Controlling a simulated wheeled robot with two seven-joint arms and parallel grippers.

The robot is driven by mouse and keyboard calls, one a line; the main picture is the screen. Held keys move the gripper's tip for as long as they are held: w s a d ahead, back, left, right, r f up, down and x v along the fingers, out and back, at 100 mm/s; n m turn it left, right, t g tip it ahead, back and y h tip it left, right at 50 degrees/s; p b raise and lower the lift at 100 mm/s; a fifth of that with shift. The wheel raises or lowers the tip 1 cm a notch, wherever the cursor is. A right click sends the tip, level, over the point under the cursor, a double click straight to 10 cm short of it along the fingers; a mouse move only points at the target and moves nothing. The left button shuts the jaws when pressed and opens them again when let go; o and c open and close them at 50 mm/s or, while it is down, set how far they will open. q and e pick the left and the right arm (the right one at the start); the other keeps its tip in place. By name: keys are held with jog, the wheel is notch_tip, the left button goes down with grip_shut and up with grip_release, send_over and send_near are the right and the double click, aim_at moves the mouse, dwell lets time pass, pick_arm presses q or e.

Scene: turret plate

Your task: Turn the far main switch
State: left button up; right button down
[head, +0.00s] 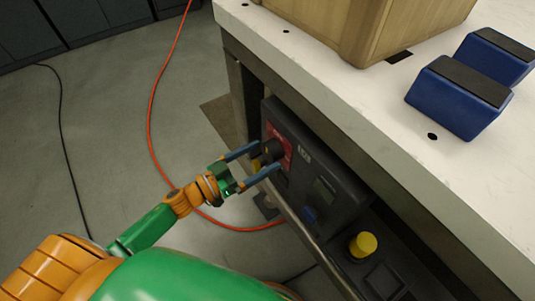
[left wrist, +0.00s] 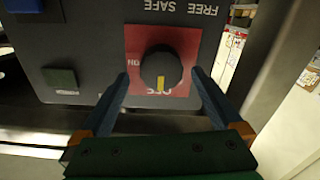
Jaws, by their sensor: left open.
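The main switch is a round black knob (left wrist: 160,66) on a red square plate (left wrist: 190,45), at the far end of a dark control panel (head: 318,170) under the table top. The plate also shows in the head view (head: 279,138). In the left wrist view the lettering is upside down, and the knob's yellow mark points down at OFF, with ON at the left. My left gripper (head: 267,158) is open, its two blue fingers on either side of the knob with gaps visible in the wrist view (left wrist: 160,74). My right gripper is not in view.
A white table top (head: 390,115) overhangs the panel. It carries a wooden box (head: 380,25) and blue blocks with black tops (head: 460,95). A yellow button (head: 363,244) sits nearer on a dark unit. An orange cable (head: 150,110) lies on the open floor at left.

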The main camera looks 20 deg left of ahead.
pick_arm(q)
jog(key=shift+x, duration=0.9)
jog(key=shift+a+f, duration=0.1)
jog(key=c, duration=1.3)
jog(key=shift+c, duration=0.2)
jog(key=m, duration=0.8)
jog(key=shift+m, duration=0.4)
jog(key=m, duration=0.4)
jog(key=shift+f+m, duration=0.1)
jog(key=shift+m, duration=0.2)
jog(key=shift+m+b, duration=0.45)
jog(key=shift+m, duration=1.75)
